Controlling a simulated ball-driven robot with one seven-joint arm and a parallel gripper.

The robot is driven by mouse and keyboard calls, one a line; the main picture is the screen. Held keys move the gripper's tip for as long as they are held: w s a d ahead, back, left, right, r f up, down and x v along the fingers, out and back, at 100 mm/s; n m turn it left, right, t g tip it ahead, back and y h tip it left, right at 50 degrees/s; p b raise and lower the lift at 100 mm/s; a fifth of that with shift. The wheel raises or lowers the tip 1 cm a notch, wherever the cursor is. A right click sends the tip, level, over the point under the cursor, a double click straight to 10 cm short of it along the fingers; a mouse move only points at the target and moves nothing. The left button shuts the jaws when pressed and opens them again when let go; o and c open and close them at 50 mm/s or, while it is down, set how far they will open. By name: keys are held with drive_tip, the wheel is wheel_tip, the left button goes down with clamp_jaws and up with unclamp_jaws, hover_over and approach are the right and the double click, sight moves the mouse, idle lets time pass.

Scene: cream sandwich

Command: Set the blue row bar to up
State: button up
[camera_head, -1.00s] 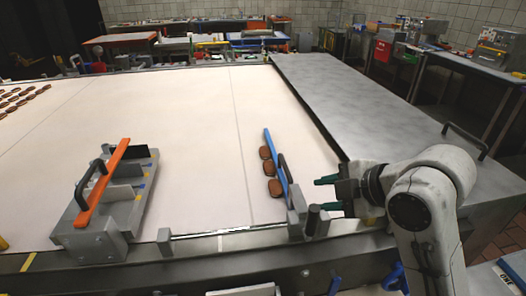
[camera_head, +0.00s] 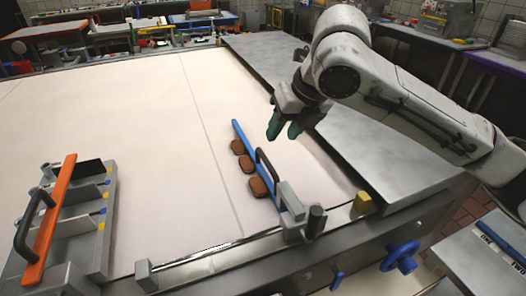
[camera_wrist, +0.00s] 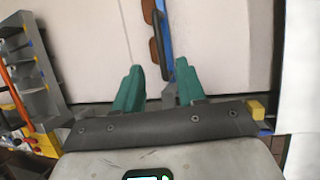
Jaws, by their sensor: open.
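The blue row bar (camera_head: 242,136) lies low over the pale belt, slanting from the back left to a grey mount (camera_head: 292,198) at the front edge. A dark handle (camera_head: 267,172) stands on its right side. Several brown biscuits (camera_head: 247,163) lie along its left side. In the wrist view the blue bar (camera_wrist: 166,38) and biscuits (camera_wrist: 156,45) show beyond the fingers. My gripper (camera_head: 283,131) has green fingers, open and empty. It hangs above and to the right of the bar, apart from it. The open fingers also show in the wrist view (camera_wrist: 159,88).
An orange bar (camera_head: 55,205) crosses a grey slotted holder (camera_head: 95,222) at the left. A grey metal counter (camera_head: 365,150) runs along the belt's right side. A yellow block (camera_head: 362,202) and a blue knob (camera_head: 400,257) sit at the front edge. The middle belt is clear.

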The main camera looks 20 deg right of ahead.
sight(266, 158)
drive_tip(key=x, duration=0.9)
drive_tip(key=shift+f, duration=0.3)
drive_tip(key=shift+c, duration=0.4)
clamp_jaws()
